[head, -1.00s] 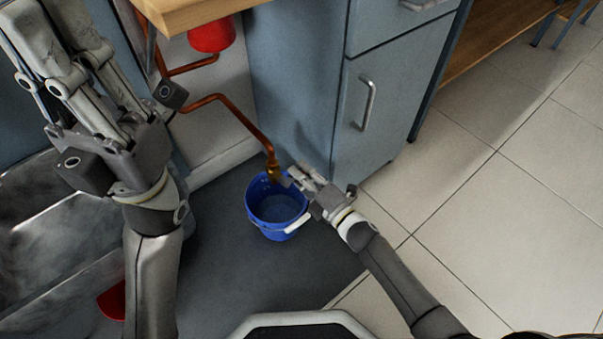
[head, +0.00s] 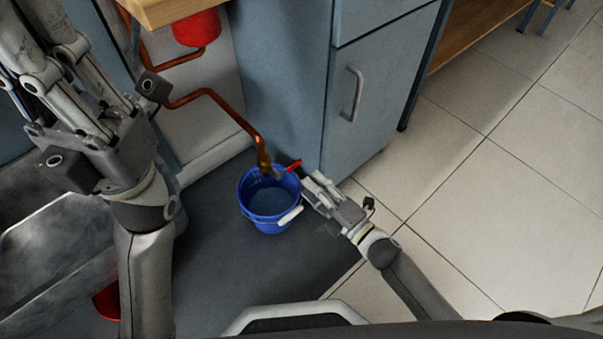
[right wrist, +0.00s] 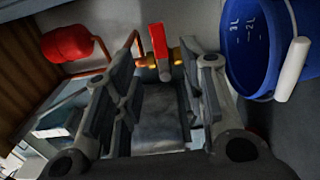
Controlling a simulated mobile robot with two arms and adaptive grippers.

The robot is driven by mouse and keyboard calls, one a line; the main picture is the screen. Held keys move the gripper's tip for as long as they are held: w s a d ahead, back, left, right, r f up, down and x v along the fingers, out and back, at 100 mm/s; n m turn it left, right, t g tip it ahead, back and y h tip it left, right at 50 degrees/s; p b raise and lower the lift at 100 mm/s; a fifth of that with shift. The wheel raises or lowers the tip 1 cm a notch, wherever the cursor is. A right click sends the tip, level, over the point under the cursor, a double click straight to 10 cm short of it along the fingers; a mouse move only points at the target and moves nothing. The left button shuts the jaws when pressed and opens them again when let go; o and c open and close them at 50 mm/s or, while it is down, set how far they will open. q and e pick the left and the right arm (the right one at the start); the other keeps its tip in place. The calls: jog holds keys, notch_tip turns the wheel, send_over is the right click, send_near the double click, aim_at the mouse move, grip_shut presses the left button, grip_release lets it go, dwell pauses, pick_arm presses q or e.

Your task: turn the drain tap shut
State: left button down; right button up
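The drain tap is a brass valve (head: 265,165) at the lower end of a copper pipe, over a blue bucket. Its red lever (head: 293,165) sticks out sideways toward the right. In the right wrist view the lever (right wrist: 158,46) stands across the line of the brass valve (right wrist: 177,57). My right gripper (head: 311,186) is just right of the lever's tip in the head view. In the wrist view its fingers (right wrist: 162,80) are apart with nothing between them, and the lever is beyond them. My left gripper (head: 40,55) is at the upper left, its tips not clearly shown.
The blue bucket (head: 270,202) with a white handle grip stands on the dark floor mat under the tap. A blue-grey cabinet (head: 285,85) rises close behind. A red vessel (head: 197,27) hangs under the wooden top. Tiled floor at right is clear.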

jog(key=shift+v, duration=1.75)
